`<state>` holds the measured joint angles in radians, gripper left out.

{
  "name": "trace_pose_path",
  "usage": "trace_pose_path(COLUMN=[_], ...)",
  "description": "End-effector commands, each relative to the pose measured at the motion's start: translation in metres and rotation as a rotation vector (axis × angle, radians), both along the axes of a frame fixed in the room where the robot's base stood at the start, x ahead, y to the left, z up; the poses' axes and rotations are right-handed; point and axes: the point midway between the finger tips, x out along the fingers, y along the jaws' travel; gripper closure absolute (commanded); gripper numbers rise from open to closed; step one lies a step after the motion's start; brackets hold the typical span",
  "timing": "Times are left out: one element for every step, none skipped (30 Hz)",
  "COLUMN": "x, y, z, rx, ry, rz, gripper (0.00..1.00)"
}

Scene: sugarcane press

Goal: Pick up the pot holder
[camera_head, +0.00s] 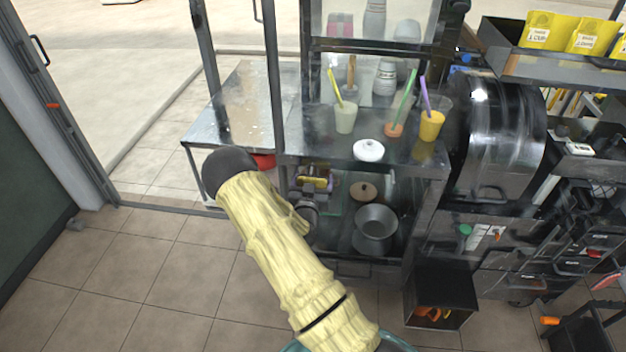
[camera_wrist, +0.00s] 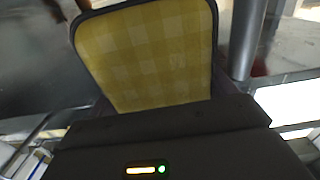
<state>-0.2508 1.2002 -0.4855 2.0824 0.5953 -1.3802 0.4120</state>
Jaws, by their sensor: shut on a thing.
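The pot holder (camera_wrist: 145,55) is a yellow checked pad with a dark border. It fills the upper middle of the wrist view, right in front of my gripper (camera_wrist: 165,112), which is shut on its near edge. The fingertips themselves are hidden behind the dark gripper body. In the head view a small yellow patch, apparently the pot holder (camera_head: 314,183), shows at the cart's lower shelf opening, beyond my pale sleeved arm. My arm hides most of the gripper there.
A metal pot (camera_head: 375,228) and a round wooden lid (camera_head: 363,191) sit on the lower shelf. A steel side table (camera_head: 240,105) is at left. The tiled floor (camera_head: 150,260) at left is clear.

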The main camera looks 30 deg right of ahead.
Motion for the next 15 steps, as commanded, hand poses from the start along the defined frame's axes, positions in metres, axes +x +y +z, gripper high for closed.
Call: trace_pose_path(x=[-0.009, -0.015, -0.024, -0.030, -0.037, -0.047, -0.054, -0.061, -0.071, -0.078, -0.084, -0.093, -0.099, -0.104, -0.111], y=[0.009, 0.013, 0.019, 0.023, 0.028, 0.035, 0.040, 0.045, 0.051, 0.056, 0.060, 0.066, 0.070, 0.074, 0.078], z=[-0.002, -0.002, -0.002, -0.002, -0.002, -0.003, -0.003, -0.002, -0.003, -0.003, -0.002, -0.003, -0.003, -0.002, -0.002], rx=[0.000, 0.001, 0.000, -0.001, 0.000, 0.000, 0.000, -0.001, 0.000, 0.001, -0.001, 0.000, 0.000, 0.000, -0.001], ry=[0.002, 0.003, 0.002, 0.003, 0.003, 0.002, 0.004, 0.003, 0.003, 0.003, 0.002, 0.003, 0.003, 0.002, 0.002], rz=[0.004, 0.004, 0.003, 0.004, 0.005, 0.005, 0.006, 0.006, 0.007, 0.006, 0.007, 0.007, 0.007, 0.008, 0.007], gripper=[0.37, 0.37, 0.37, 0.37, 0.37, 0.37, 0.37, 0.37, 0.37, 0.37, 0.37, 0.37, 0.37, 0.37, 0.37])
